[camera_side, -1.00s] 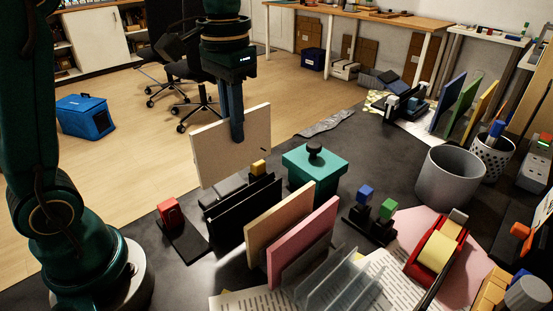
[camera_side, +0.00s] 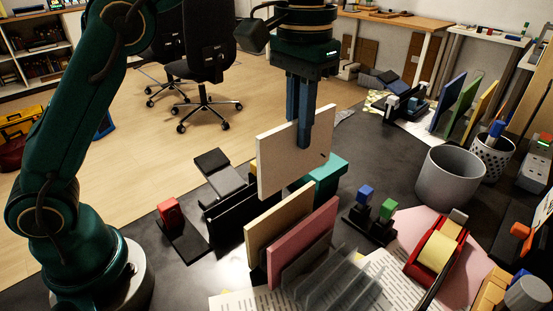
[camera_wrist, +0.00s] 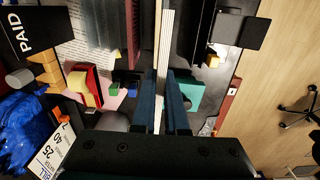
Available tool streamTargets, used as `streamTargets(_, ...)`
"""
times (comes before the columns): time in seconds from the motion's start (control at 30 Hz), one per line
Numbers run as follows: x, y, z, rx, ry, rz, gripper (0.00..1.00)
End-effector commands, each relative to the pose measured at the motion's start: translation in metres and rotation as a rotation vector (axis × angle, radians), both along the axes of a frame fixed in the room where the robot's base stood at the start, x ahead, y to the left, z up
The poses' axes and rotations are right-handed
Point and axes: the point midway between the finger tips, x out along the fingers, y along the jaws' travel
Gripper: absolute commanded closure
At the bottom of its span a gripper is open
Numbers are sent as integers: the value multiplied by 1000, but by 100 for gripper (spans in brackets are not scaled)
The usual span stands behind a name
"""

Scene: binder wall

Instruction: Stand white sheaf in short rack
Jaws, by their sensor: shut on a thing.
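The white sheaf (camera_side: 287,162) hangs upright in my gripper (camera_side: 302,142), clear of the table, in front of the teal block. In the wrist view the sheaf (camera_wrist: 165,45) shows edge-on between the two fingers of my gripper (camera_wrist: 164,75). Low black racks (camera_side: 240,213) stand to its lower left. A cream sheaf (camera_side: 279,224) and a pink sheaf (camera_side: 303,240) stand upright below it. A clear rack (camera_side: 350,285) with slanted dividers is in front of them. I cannot tell for sure which rack is the short one.
The teal block (camera_side: 328,177) is partly hidden by the sheaf. A red-topped stand (camera_side: 172,215) is at left; blue and green stamps (camera_side: 375,212) are at right. A grey cup (camera_side: 450,177) and a red tape dispenser (camera_side: 437,248) stand further right.

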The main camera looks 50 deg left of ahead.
Motion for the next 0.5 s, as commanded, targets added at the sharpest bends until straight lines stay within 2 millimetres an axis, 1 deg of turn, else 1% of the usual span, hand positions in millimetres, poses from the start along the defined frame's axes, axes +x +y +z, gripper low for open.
streamTargets(0.03, 2, -11, 0, 0, -1, -6, 100)
streamTargets(0.23, -1, -47, -3, 0, -1, -2, 100)
streamTargets(0.33, -5, -67, -8, 0, -1, 0, 100)
streamTargets(0.5, -19, -111, -31, 2, 3, 8, 100)
